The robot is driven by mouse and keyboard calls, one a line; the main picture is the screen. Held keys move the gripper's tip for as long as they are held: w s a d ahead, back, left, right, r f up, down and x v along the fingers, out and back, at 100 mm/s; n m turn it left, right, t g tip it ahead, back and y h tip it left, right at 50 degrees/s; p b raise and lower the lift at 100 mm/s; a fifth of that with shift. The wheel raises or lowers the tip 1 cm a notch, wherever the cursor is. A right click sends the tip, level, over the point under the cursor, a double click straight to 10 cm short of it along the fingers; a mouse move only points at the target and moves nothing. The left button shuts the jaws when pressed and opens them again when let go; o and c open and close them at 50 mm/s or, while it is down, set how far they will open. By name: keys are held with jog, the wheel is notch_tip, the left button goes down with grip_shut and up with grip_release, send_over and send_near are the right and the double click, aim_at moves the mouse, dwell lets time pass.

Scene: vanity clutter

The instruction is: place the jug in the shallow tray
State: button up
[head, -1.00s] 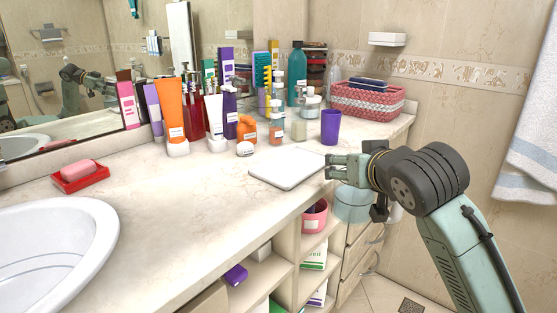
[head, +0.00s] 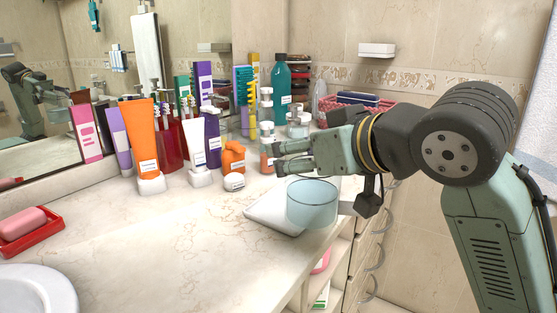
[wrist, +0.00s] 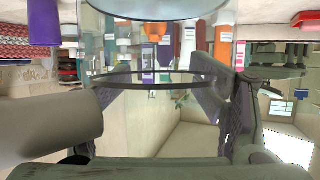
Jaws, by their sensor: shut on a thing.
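The jug (head: 312,205) is a clear, pale-blue vessel, upright below my gripper (head: 279,158) in the head view. My gripper is shut on it, fingers pointing left. In the wrist view, the jug's clear wall and dark rim (wrist: 160,84) fill the space between the fingers (wrist: 222,100). The shallow tray (head: 264,212) is a flat white rectangle on the counter. The jug overlaps the tray's right part in the head view; I cannot tell its height above it. My gripper and the jug hide part of the tray.
An orange bottle (head: 233,157) and a white-lidded jar (head: 234,182) stand just behind the tray. Tubes, including an orange one (head: 142,130), line the mirror side. A pink basket (head: 357,113) is at the back. The counter left of the tray is clear. The sink (head: 35,293) is front left.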

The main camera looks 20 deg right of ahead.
jog(key=w+f+p, duration=0.2)
jog(key=w+f, duration=0.2)
jog(key=w, duration=0.6)
jog(key=shift+w+f, duration=0.15)
jog(key=shift+f, duration=0.1)
jog(key=shift+a, duration=0.15)
jog(key=shift+f, duration=0.2)
jog(key=o, duration=2.1)
jog(key=b+v, duration=0.1)
jog(key=v, duration=1.1)
jog(key=shift+r+b, duration=0.15)
jog(key=shift+b, duration=0.25)
